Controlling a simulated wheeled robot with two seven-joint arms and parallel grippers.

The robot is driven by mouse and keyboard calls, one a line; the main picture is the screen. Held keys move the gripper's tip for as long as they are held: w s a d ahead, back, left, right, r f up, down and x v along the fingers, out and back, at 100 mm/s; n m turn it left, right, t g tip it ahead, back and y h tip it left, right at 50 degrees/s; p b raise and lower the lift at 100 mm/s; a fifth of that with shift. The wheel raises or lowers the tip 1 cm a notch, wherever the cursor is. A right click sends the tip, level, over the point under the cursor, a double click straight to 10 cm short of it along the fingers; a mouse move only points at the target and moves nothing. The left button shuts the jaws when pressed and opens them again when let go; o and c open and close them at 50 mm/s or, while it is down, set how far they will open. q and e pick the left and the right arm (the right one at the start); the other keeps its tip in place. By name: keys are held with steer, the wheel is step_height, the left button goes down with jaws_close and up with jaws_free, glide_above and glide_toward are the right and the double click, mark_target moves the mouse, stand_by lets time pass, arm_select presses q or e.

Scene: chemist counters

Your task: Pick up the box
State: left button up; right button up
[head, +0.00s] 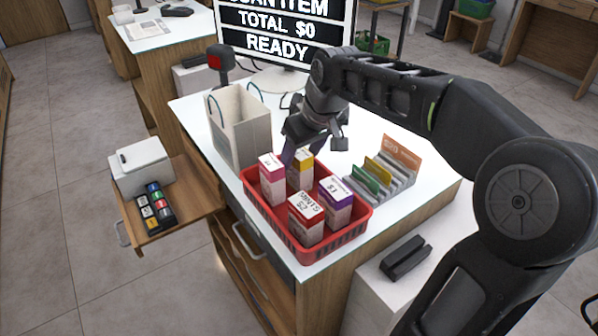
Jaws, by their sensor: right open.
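Several white medicine boxes stand upright in a red basket (262,208) on the white counter. They are a pink-topped box (272,183), a yellow-topped box (301,172), a purple-topped box (335,203) and a red-topped box (306,222). My right gripper (308,146) is open and points down at the back of the basket, close to the yellow-topped box. Whether it touches that box cannot be told. Nothing shows held in it. My left gripper is not in view.
A white paper bag (240,130) stands left of the basket. A card rack (385,175) stands to its right. A scanner (220,62) and a monitor (285,32) are behind. A black device (405,258) lies on the lower right surface.

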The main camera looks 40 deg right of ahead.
mark_target(296, 166)
steer(key=b+x, duration=0.2)
steer(key=x, duration=0.2)
steer(key=shift+s+f+b, duration=0.1)
steer(key=shift+b, duration=0.2)
steer(key=shift+w+f, duration=0.3)
steer(key=shift+f, duration=0.15)
steer(key=shift+r, duration=0.1)
jaws_close()
stand_by(0.4)
